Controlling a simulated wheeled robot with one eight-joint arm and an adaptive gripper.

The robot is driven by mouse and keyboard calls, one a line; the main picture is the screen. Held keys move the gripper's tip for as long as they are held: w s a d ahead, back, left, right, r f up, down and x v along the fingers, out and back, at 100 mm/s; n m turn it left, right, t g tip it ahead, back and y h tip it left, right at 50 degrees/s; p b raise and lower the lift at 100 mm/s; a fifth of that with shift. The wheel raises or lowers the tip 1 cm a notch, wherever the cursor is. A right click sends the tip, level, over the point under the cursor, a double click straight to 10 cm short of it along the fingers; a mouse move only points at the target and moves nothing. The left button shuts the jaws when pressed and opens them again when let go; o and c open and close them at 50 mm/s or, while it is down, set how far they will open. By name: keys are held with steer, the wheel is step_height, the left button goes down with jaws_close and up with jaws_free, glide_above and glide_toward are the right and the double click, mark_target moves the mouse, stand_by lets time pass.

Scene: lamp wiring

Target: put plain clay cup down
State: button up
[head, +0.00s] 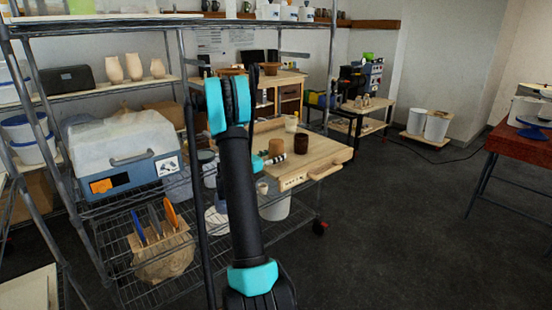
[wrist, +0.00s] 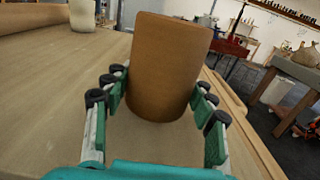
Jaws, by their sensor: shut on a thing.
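The plain clay cup (wrist: 166,65) is orange-brown, smooth and unmarked, and stands between the fingers of my gripper (wrist: 158,100) in the wrist view. The fingers are closed against its sides. Its base is close to the pale wooden board (wrist: 60,75); I cannot tell whether it touches. In the head view the cup (head: 276,147) shows over the wooden worktop (head: 322,158), with my gripper (head: 273,159) at it. My arm hides part of the worktop's left side.
A dark brown cup (head: 301,143) stands just right of the held cup. A cream cup (head: 291,124) stands farther back; a pale vessel (wrist: 83,14) shows at the wrist view's upper left. The worktop's front right is bare up to its edge.

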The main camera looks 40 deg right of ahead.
steer(key=shift+f, duration=0.5)
steer(key=shift+f, duration=0.1)
steer(key=o, duration=1.4)
